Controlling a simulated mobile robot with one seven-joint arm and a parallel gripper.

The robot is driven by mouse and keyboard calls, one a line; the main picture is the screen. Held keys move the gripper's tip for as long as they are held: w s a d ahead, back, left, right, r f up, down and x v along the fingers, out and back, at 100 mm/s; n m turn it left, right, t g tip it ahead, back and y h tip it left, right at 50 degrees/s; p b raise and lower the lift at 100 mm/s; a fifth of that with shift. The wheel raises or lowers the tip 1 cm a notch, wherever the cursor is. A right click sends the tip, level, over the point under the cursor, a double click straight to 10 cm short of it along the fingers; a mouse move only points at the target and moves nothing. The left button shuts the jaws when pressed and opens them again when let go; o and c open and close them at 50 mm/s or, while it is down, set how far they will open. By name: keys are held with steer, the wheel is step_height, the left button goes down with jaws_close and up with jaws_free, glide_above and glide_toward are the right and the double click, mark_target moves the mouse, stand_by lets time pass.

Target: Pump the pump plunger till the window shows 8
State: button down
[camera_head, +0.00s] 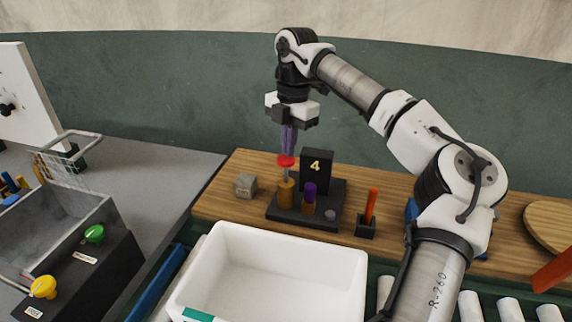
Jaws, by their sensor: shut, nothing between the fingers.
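The pump plunger is a red knob (286,161) on a thin rod above an orange-brown cylinder (286,191), standing upright on a dark base plate (292,215). A black display block (316,165) behind it shows a yellow 4 in its window. My gripper (288,150) points straight down with its purple fingers shut and empty. Its fingertips are right over the red knob, touching it or just above; I cannot tell which. A second cylinder with a purple top (309,192) stands to the right on the same base, beside a small grey knob (330,214).
A grey cube (245,185) sits left of the base. An orange stick in a black holder (370,212) stands to the right. A white bin (272,232) is in front. A grey basin with green and yellow knobs (75,235) is at the left.

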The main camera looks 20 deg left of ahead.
steer(key=shift+f+b, duration=1.1)
steer(key=shift+f, duration=0.8)
steer(key=shift+w+r+p, duration=0.1)
steer(key=shift+r+p, duration=0.25)
steer(key=shift+p, duration=0.05)
steer(key=w+p, duration=0.1)
steer(key=w+d+p, duration=0.1)
steer(key=shift+w+d+r, duration=0.15)
steer(key=shift+w+r, duration=0.15)
steer(key=shift+r, duration=0.15)
step_height(320, 180, up, 14)
steer(key=w, duration=0.1)
steer(key=shift+d+f+b, duration=0.2)
steer(key=shift+d+b, duration=0.1)
steer(key=shift+d, duration=0.05)
steer(key=shift+f, duration=0.1)
